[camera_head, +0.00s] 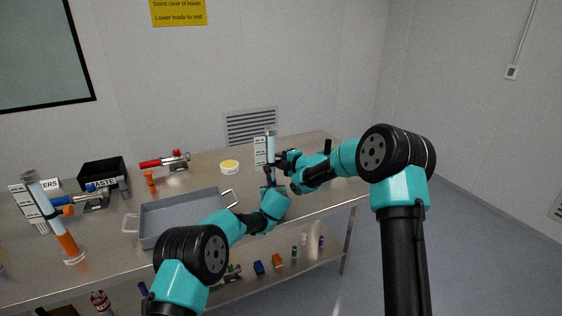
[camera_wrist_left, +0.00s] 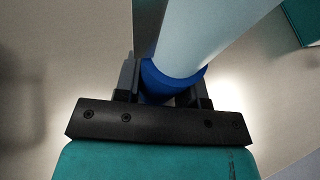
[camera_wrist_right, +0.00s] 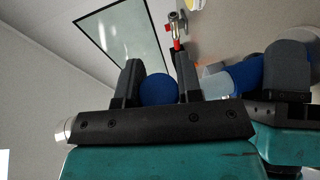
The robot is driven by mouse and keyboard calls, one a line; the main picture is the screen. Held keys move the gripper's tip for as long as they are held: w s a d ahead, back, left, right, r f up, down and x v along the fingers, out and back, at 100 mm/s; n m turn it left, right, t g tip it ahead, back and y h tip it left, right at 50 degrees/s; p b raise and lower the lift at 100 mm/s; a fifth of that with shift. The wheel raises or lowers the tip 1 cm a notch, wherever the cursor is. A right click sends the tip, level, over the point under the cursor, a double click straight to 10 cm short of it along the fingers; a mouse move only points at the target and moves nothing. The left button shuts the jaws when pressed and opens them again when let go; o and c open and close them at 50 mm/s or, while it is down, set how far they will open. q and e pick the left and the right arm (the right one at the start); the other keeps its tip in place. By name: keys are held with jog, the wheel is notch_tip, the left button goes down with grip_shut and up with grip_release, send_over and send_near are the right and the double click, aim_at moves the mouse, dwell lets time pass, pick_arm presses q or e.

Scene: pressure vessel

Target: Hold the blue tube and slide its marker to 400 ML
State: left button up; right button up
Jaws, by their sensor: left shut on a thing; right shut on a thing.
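The clear tube with blue at its lower part (camera_head: 271,143) stands upright at the right of the table, beside a white scale card (camera_head: 260,152). My left gripper (camera_head: 269,184) is shut around its lower part; the left wrist view shows a blue band (camera_wrist_left: 172,80) between the fingers. My right gripper (camera_head: 279,160) is higher, shut on the blue marker (camera_wrist_right: 158,90), whose round end shows between its fingers. The right wrist view also shows the tube (camera_wrist_right: 214,83) and my left gripper (camera_wrist_right: 287,72). The marker's scale reading is too small to tell.
A grey tray (camera_head: 182,213) lies mid-table. An orange tube (camera_head: 66,241) with its own card stands at the left. A black bin (camera_head: 102,172), a red-handled valve (camera_head: 165,161) and a yellow-lidded tub (camera_head: 230,167) are at the back. The table's right end is mostly clear.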

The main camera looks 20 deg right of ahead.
grip_shut()
pick_arm(q)
jog(key=shift+f, duration=0.1)
pick_arm(e)
notch_tip(320, 180, up, 10)
jog(key=shift+f, duration=0.2)
jog(key=o, duration=0.9)
grip_release()
jog(key=v, duration=1.2)
pick_arm(q)
jog(key=o, duration=1.1)
